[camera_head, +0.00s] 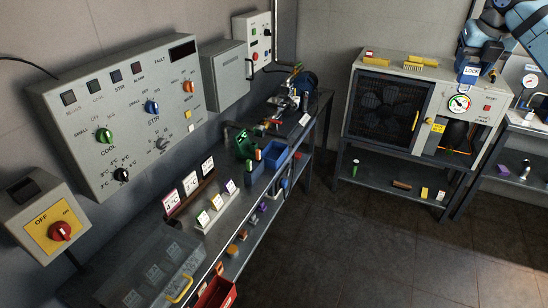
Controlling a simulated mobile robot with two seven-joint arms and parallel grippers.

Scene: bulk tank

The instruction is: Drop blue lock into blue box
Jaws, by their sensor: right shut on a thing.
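My right gripper (483,66) is at the upper right, in front of the top of the grey cabinet with the fan. It is shut on the blue lock (469,79), which shows as a small blue body with a white "LOCK" label. The gripper's fingers partly hide the lock. The blue box (273,158) is an open bin on the long bench near the middle of the view, beside a green box (245,145). The lock is well to the right of the blue box and apart from it. My left gripper is not in view.
The grey fan cabinet (388,100) has a yellow brush (413,66) and small items on top. Control panels line the left wall. White label cards (217,200) stand on the bench, and a red bin (216,294) is below. The dark floor between is clear.

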